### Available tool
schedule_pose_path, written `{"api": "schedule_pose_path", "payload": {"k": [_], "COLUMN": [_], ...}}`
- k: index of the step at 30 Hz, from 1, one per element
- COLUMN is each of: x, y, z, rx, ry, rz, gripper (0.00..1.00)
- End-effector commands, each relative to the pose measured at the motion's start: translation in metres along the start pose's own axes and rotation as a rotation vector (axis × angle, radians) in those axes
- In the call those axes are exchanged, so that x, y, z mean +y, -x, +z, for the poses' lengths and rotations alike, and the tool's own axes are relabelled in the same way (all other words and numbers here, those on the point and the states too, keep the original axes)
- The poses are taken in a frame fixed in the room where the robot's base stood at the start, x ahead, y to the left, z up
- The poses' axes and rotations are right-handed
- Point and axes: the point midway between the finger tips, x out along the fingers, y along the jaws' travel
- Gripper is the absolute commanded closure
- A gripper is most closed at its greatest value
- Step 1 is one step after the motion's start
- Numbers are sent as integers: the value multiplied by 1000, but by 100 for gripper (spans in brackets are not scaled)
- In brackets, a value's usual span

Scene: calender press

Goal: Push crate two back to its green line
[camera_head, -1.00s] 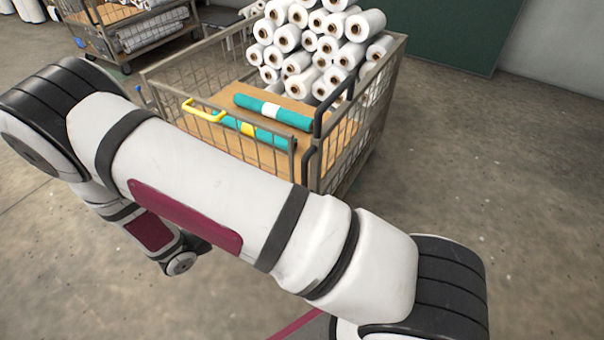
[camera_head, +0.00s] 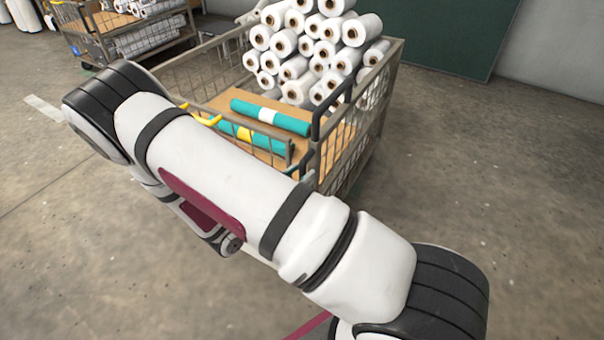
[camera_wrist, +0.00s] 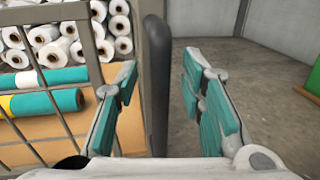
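A wire-sided crate (camera_head: 338,158) stands ahead of me with white rolls piled at its back and two teal rolls on its brown floor. No number on it is readable, so I cannot tell whether it is crate two. A dark upright handle (camera_wrist: 157,85) on the crate's corner shows in the wrist view. My gripper (camera_wrist: 165,95) is open, with one teal-padded finger on each side of the handle in the picture. I cannot tell whether either finger touches it. The head view hides my gripper behind my arm. No green floor line is visible.
Another loaded trolley (camera_head: 125,38) stands at the upper left. A dark green panel (camera_head: 450,35) is on the back wall. A short white mark (camera_head: 44,107) lies on the floor at left. The floor right of the crate is clear.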

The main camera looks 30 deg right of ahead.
Motion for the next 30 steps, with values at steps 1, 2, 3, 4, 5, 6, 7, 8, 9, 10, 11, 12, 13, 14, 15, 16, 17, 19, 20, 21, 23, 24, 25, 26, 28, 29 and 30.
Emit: {"api": "schedule_pose_path", "payload": {"k": [1,2,3,4,5,6,7,8,9,10,11,12,13,14,15,16,17,19,20,21,23,24,25,26,28,29,30], "x": [0,0,0,0,0,0,0,0,0,0,0,0,0,0,0,0,0,0,0,0,0,0,0,0,0,0,0], "y": [-6,-8,-11,-13,-14,-16,-16,-17,-17,-17,-17,-17,-17,-17,-17,-17,-17,-17,-17,-17,-17,-16,-16,-16,-17,-17,-17], "z": [0,0,0,0,0,0,0,0,0,0,0,0,0,0,0,0,0,0,0,0,0,0,0,0,0,0,0], "rx": [0,0,0,0,0,-1,-1,-1,0,0,0,0,0,0,0,0,0,0,0,0,0,0,0,0,0,0,0], "ry": [0,0,0,0,-1,-1,-1,-1,-1,-1,-1,-1,-1,-1,-1,-1,-1,-1,-1,-1,-1,-1,-1,-1,0,-1,-1], "rz": [-2,-1,-1,-1,-1,-1,0,0,0,0,0,0,0,0,0,0,0,0,0,0,0,0,0,0,0,0,0], "gripper": [64,64,64,64,64,64,64,64,64,64,64,64,64,64,66,73,80,95,100,100,100,100,100,100,100,100,100]}}
